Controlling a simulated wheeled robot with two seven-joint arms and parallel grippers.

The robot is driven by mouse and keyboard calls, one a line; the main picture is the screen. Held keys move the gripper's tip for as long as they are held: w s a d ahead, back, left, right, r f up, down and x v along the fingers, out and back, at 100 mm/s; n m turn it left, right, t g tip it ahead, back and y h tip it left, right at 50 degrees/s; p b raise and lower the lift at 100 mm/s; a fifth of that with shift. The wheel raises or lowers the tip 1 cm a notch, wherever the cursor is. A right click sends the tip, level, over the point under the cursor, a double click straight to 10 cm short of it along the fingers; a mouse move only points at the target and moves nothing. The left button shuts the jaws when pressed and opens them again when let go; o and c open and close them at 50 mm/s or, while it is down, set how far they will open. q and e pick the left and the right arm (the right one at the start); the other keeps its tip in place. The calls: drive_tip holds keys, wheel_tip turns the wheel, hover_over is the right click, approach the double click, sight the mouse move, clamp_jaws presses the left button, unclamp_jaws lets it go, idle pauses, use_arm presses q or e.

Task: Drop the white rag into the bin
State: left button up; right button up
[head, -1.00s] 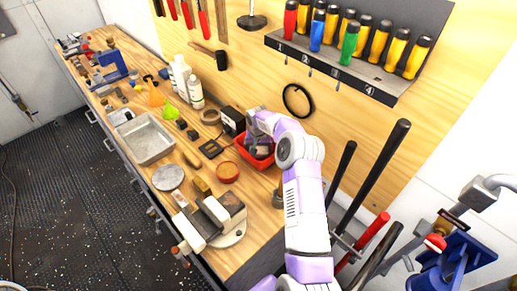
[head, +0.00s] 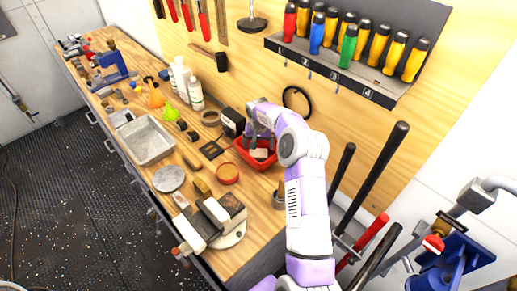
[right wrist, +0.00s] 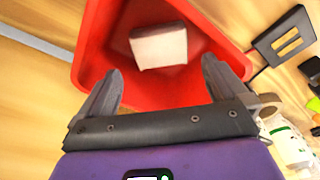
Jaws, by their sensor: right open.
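The white rag (right wrist: 158,47) lies inside the red bin (right wrist: 95,65), seen in the right wrist view as a pale folded block against the red wall. In the head view the rag (head: 260,154) shows as a small pale patch in the red bin (head: 262,164) on the workbench. My right gripper (right wrist: 160,92) is open and empty, its fingers spread over the near part of the bin, apart from the rag. In the head view my right gripper (head: 262,143) is over the bin and partly hides it. My left gripper is not in view.
The bench is crowded. A metal tray (head: 146,140), an orange-red round container (head: 228,173), white bottles (head: 181,80) and a black box (head: 232,121) stand around the bin. A tool rack (head: 345,70) hangs on the wall. Long black-handled tools (head: 375,180) stand to the right.

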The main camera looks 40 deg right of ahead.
sight(258, 157)
wheel_tip(258, 157, up, 8)
drive_tip(key=shift+s+a+f, duration=0.15)
drive_tip(key=shift+s+a, duration=0.25)
drive_tip(key=shift+s, duration=0.05)
